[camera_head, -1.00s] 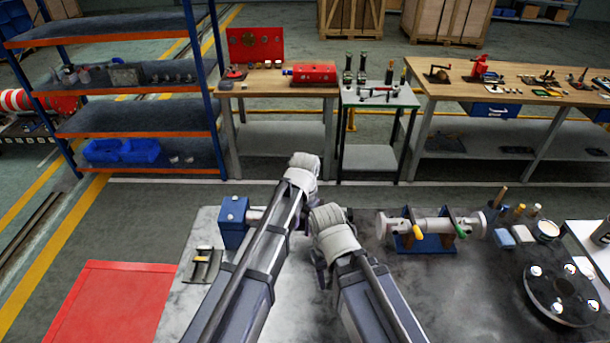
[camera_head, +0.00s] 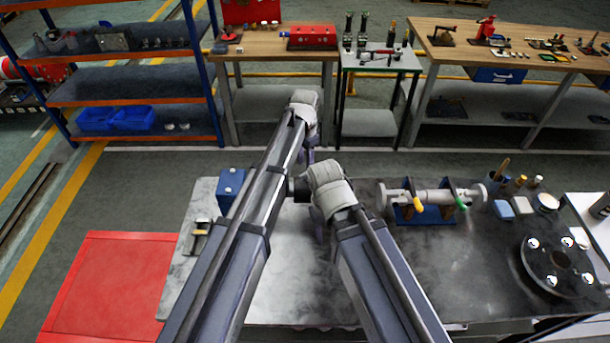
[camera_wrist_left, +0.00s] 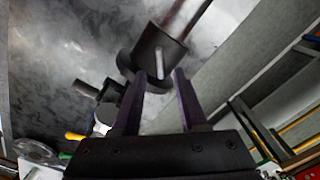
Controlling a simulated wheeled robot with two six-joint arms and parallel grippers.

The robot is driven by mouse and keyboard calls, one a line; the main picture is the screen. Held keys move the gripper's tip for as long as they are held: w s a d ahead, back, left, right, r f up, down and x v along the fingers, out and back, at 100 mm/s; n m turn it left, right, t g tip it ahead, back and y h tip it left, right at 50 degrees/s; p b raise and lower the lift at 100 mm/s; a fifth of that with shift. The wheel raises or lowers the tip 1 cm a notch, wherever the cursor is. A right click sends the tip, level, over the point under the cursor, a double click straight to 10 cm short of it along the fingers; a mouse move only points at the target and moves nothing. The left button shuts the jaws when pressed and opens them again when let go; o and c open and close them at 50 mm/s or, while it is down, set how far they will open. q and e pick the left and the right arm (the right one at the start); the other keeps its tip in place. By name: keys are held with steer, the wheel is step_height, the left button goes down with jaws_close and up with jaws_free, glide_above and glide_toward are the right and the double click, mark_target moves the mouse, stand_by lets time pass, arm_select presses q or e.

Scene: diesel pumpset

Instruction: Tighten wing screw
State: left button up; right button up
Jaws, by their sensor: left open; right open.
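In the left wrist view, my left gripper (camera_wrist_left: 160,76) is open, its two purple fingers pointing at a dark round fitting (camera_wrist_left: 150,50). A small pale pin or tab (camera_wrist_left: 160,62) on the fitting shows between the fingertips; I cannot tell for sure if it is the wing screw. No grip on it is visible. In the head view my left gripper (camera_head: 308,145) is over the bench's far edge, its fingers mostly hidden. My right gripper (camera_head: 320,225) is lower, over the middle of the bench, fingers largely hidden by its wrist. A blue block (camera_head: 230,185) stands left, partly behind my left arm.
On the right of the bench (camera_head: 290,285) are a pipe assembly (camera_head: 437,198) on a blue stand and a round dark flange (camera_head: 557,268). A red panel (camera_head: 110,285) lies left. Shelves and workbenches stand beyond a floor gap. The bench front is clear.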

mark_target(305, 173)
arm_select(q)
step_height(305, 173, down, 5)
steer(key=b, duration=0.3)
steer(key=shift+r+b, duration=0.15)
steer(key=shift+b, duration=0.2)
jaws_close()
